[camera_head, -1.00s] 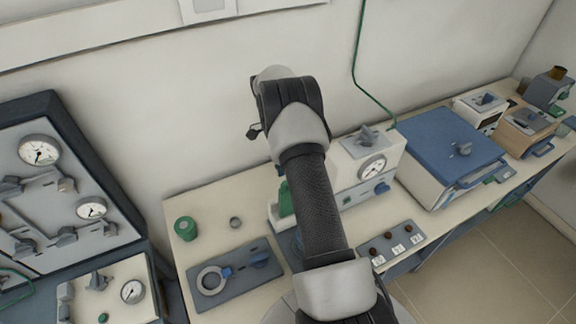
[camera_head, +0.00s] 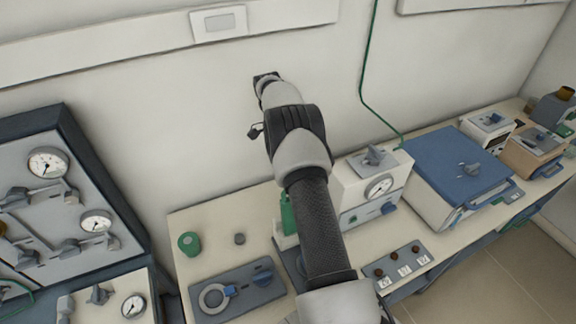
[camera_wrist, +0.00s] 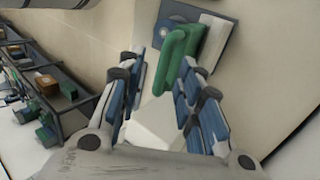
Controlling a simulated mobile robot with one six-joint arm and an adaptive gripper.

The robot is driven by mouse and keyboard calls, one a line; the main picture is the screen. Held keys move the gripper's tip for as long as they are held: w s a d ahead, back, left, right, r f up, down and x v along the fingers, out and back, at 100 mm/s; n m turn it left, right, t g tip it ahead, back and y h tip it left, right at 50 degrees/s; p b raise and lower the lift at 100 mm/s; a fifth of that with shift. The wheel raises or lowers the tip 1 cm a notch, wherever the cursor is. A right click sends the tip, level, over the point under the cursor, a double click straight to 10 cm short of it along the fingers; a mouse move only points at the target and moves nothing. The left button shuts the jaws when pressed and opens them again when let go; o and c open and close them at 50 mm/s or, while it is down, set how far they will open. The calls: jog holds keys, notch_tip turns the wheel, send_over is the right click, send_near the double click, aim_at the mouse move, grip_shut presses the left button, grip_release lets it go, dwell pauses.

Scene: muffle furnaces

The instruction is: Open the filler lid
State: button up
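My gripper (camera_wrist: 163,64) is open in the wrist view, its two blue-padded fingers apart with nothing held. Beyond the fingertips, a green rounded body (camera_wrist: 176,55) stands beside a pale block on a blue-grey plate. A green bottle-like part (camera_head: 288,214) shows beside the white gauge unit (camera_head: 372,192), partly behind my arm. No part can be clearly told as the filler lid; my arm hides some of this area.
A blue-topped box (camera_head: 455,163) stands to the right on the bench. A grey plate with a ring (camera_head: 237,289), a green capped jar (camera_head: 189,243) and a switch strip (camera_head: 398,264) lie nearer. A gauge panel (camera_head: 62,200) is at left. A green cable hangs down the wall.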

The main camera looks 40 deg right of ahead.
jog(key=shift+v, duration=1)
jog(key=shift+s+r, duration=0.1)
jog(key=shift+s, duration=0.05)
